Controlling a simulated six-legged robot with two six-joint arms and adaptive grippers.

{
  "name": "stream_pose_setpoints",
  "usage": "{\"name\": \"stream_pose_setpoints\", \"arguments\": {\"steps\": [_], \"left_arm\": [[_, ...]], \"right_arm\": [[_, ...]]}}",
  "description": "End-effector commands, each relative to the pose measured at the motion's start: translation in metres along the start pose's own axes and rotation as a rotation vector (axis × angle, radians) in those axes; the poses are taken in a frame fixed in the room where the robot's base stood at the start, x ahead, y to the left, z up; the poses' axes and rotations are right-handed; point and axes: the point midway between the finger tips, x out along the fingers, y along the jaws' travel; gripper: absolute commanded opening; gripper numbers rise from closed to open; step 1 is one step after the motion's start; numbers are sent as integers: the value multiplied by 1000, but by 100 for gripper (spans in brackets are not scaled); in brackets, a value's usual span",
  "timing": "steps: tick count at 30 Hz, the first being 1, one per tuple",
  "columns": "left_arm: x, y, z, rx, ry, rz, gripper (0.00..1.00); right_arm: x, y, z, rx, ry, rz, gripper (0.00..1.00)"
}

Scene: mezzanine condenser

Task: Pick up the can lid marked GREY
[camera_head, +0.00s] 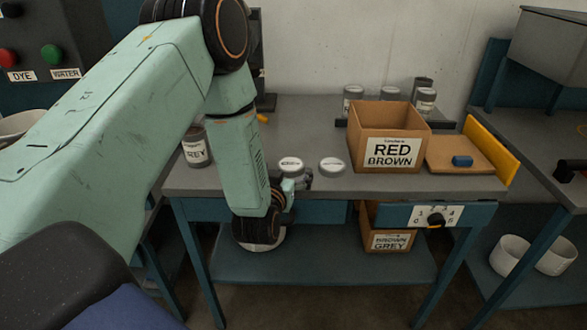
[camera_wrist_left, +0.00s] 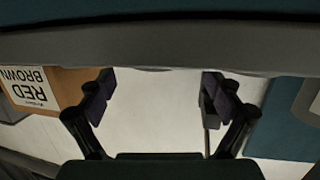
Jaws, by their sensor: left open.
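Two round lids with pale labels lie on the grey workbench (camera_head: 345,182) near its front edge: a left lid (camera_head: 291,164) and a right lid (camera_head: 332,165). Their lettering is too small to read, so I cannot tell which is marked GREY. My left gripper (camera_head: 303,178) is by the bench's front edge, close to the left lid and partly in front of it. In the left wrist view the gripper (camera_wrist_left: 158,92) has its fingers apart with nothing between them. My right gripper is not in view.
An open box marked RED BROWN (camera_head: 390,153) stands right of the lids. It also shows upside down in the left wrist view (camera_wrist_left: 30,87). A labelled can (camera_head: 195,150) stands left, beside my arm. Several jars stand at the back. A wooden board (camera_head: 440,158) holds a blue block (camera_head: 462,161).

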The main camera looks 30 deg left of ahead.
Motion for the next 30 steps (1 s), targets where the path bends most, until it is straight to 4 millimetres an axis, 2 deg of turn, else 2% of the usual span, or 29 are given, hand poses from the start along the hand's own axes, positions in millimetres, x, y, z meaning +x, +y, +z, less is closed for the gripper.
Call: {"name": "stream_pose_setpoints", "arguments": {"steps": [3,6,14,30], "left_arm": [[18,2,2,0,1,1,91],[27,4,2,1,0,3,91],[31,6,1,1,-1,5,91],[31,7,1,1,-1,5,47]], "right_arm": [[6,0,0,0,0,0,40],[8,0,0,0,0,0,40],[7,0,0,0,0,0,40],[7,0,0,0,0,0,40]]}}
